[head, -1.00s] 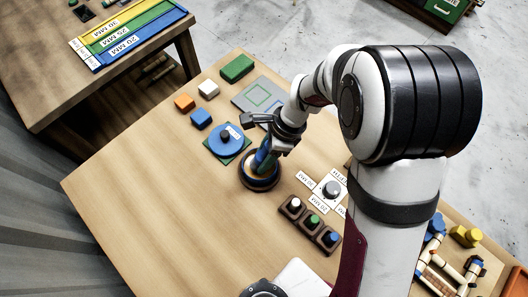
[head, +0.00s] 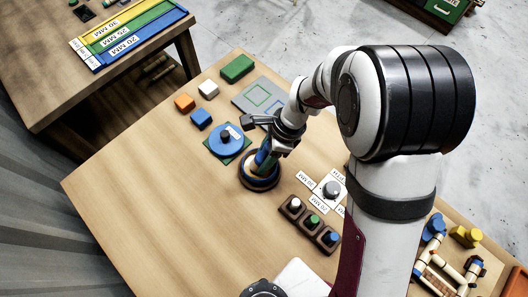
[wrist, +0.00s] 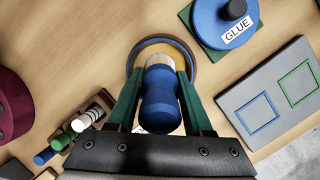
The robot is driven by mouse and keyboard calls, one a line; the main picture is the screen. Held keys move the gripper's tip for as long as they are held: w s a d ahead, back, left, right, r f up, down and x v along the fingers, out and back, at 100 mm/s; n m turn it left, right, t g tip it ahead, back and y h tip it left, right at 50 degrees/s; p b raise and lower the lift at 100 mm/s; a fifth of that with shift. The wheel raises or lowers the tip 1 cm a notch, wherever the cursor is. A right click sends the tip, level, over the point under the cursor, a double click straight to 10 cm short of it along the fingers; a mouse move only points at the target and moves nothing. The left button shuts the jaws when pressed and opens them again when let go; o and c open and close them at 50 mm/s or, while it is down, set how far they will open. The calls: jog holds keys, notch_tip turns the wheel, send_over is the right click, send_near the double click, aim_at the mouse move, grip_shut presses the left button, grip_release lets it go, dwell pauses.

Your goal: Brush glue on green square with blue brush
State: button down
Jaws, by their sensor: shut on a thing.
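My gripper (head: 266,158) is shut on the blue brush, whose thick blue handle (wrist: 161,100) sits between the green fingers in the wrist view. The brush points down at the open round pot (head: 259,184), and its pale collar is over the pot's rim (wrist: 133,58). The bristles are hidden, so I cannot tell whether they touch the glue. The grey plate (head: 246,106) carries a green square outline (wrist: 299,83) and a blue square outline (wrist: 259,113). It lies beyond the pot in the head view, apart from the brush.
A blue lid (head: 220,147) marked GLUE sits on a green base beside the pot. Green (head: 237,68), white (head: 208,90), orange (head: 185,103) and blue (head: 201,119) blocks lie nearby. A rack (head: 304,229) with white, green and blue pegs and a labelled knob (head: 332,189) stand to the right.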

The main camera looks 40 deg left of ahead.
aim_at(264, 149)
dwell(0.3)
jog(key=shift+r, duration=3.45)
jog(key=w+d+r+n+h, duration=0.1)
jog(key=w+d+r+n, duration=0.2)
jog(key=d, duration=0.7)
jog(key=w+d+r+n+h, duration=0.1)
jog(key=w+d+r+n, duration=0.2)
jog(key=w+d+r, duration=0.4)
jog(key=w+d+r+n+h, duration=0.1)
jog(key=w+d+r+n, duration=0.2)
jog(key=d, duration=1.1)
jog(key=w+r, duration=0.3)
jog(key=shift+d+r, duration=0.3)
jog(key=shift+w+a, duration=0.1)
jog(key=shift+w, duration=0.1)
